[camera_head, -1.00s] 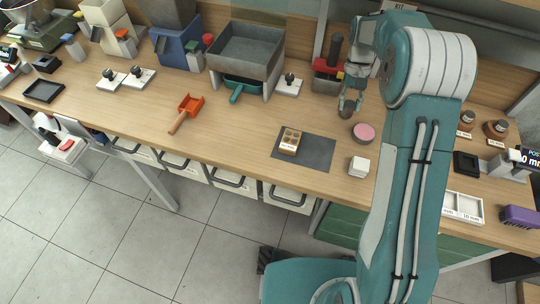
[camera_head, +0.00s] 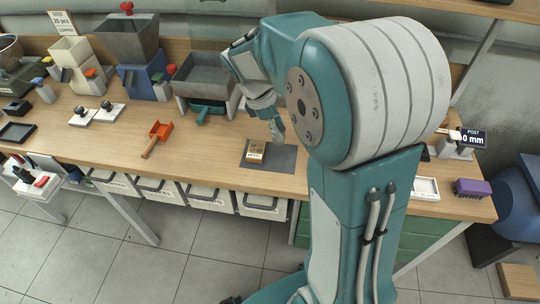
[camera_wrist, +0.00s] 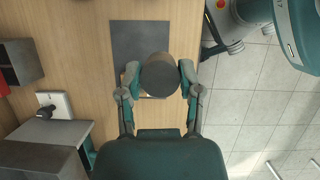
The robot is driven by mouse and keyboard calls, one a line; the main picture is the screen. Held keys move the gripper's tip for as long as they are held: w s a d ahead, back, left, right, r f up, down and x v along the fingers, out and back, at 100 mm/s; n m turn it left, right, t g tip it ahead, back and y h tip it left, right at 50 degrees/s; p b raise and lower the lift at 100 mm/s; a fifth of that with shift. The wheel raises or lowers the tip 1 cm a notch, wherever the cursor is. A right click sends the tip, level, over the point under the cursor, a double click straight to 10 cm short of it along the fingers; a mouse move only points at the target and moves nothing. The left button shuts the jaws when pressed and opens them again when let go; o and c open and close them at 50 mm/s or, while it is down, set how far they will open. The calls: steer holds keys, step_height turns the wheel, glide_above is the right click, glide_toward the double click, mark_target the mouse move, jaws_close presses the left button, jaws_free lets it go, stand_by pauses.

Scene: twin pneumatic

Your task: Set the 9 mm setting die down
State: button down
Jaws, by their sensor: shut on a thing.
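My gripper (camera_wrist: 159,76) is shut on a round, dark grey-topped die (camera_wrist: 160,74), whose size mark I cannot read. In the wrist view it hides part of the wooden block (camera_wrist: 130,80) and of the dark grey mat (camera_wrist: 140,38) beneath. In the head view my gripper (camera_head: 277,130) is at the back edge of the mat (camera_head: 286,160), right of and behind the small wooden block (camera_head: 256,152), which has holes and a label. The die is hard to make out there. The wrist view does not show clearly how high it is above the surface.
A white tray (camera_head: 425,187) and a purple block (camera_head: 472,187) are at the right end. The bench between the orange scoop and the mat is clear.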

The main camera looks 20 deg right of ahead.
steer(key=s+d+r+n+t, duration=0.2)
steer(key=s+n+t, duration=0.1)
steer(key=s+n, duration=0.7)
steer(key=shift+m+t+h, duration=0.3)
steer(key=w+f, duration=0.3)
steer(key=w+d+f, duration=0.1)
steer(key=w+f, duration=0.2)
steer(key=w, duration=0.1)
steer(key=w+d+f, duration=0.1)
steer(key=w+f, duration=0.2)
steer(key=w, duration=0.1)
steer(key=shift+w+f, duration=0.7)
steer(key=shift+f, duration=0.05)
step_height(320, 180, down, 3)
steer(key=shift+f, duration=0.1)
steer(key=shift+c, duration=1.3)
jaws_free()
